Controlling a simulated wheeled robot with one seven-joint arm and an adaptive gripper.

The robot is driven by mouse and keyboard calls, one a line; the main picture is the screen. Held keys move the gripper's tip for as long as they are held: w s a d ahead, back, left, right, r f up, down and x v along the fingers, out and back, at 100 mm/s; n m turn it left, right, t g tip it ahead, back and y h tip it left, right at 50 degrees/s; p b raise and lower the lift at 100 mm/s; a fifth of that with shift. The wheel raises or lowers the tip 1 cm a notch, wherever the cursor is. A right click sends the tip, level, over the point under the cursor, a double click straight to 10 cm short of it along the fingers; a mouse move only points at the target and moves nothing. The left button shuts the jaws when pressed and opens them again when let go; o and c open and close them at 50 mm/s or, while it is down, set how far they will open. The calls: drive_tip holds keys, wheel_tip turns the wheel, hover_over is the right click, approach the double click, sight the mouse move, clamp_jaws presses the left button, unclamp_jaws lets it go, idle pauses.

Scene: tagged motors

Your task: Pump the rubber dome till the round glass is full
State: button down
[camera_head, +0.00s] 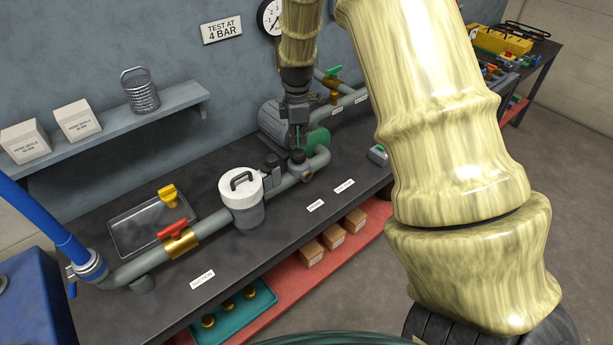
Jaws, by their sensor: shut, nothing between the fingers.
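My gripper (297,147) points down over the pipe near the motor, its fingers shut and empty. A small dark rounded cap, which looks like the rubber dome (297,158), sits on the pipe right under the fingertips. I cannot tell whether the fingertips touch it. A round fitting on the pipe just below it may be the round glass (307,177). It is too small to see any fluid level in it.
A white-lidded canister (241,187) and a red-handled valve (173,231) stand along the grey pipe. A metal tray (140,240) with a yellow fitting (168,195) lies behind. A grey motor (273,124) and green disc (318,140) crowd the gripper. The bench front is mostly clear.

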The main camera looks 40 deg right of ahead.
sight(298, 151)
drive_tip(key=shift+f+b, duration=0.55)
drive_tip(key=shift+f, duration=1.2)
drive_tip(key=shift+r+p, duration=1.45)
drive_tip(key=shift+r, duration=0.4)
drive_tip(key=shift+f+b, duration=0.6)
drive_tip(key=shift+f, duration=1.25)
drive_tip(key=shift+r+p, duration=1.45)
drive_tip(key=shift+r, duration=0.35)
drive_tip(key=shift+f+b, duration=0.6)
drive_tip(key=shift+f, duration=1.15)
